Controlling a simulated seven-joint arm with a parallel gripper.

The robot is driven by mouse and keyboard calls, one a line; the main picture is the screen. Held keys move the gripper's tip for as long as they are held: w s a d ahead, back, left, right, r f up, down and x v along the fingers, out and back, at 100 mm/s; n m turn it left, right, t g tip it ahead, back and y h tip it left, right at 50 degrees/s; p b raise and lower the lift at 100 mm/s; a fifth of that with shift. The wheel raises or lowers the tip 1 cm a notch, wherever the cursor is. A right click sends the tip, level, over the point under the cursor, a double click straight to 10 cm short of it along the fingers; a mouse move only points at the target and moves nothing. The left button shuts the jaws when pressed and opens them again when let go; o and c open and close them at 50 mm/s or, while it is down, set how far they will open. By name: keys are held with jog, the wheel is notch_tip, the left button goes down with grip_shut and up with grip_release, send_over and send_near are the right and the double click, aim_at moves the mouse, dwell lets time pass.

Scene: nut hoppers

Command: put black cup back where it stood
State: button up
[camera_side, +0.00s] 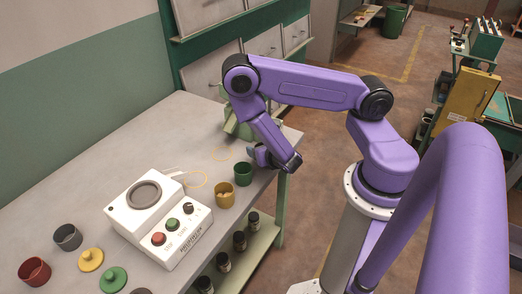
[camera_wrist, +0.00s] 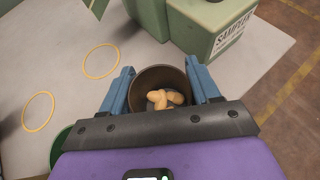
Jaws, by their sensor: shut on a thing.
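My gripper (camera_wrist: 164,91) is shut on a dark brown-looking cup (camera_wrist: 138,80) with several pale nuts (camera_wrist: 165,98) in it. The cup sits upright between the blue fingers. In the side view my gripper (camera_side: 262,156) is at the table's right end, near the green machine, and the held cup is mostly hidden there. A charcoal-black cup (camera_side: 68,237) stands upright at the left of the table, far from my gripper. I cannot tell whether the held cup counts as black. A yellow ring (camera_wrist: 101,61) and another yellow ring (camera_wrist: 38,111) lie empty on the table.
A green cup (camera_side: 243,174) and a yellow cup (camera_side: 225,194) stand close to my gripper. A white machine with buttons (camera_side: 158,222) stands mid-table. A green sampler box (camera_wrist: 215,35) is just beyond the held cup.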

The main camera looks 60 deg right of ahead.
jog(key=shift+f, duration=0.35)
jog(key=shift+f, duration=0.2)
jog(key=o, duration=1.2)
jog(key=shift+o, duration=0.2)
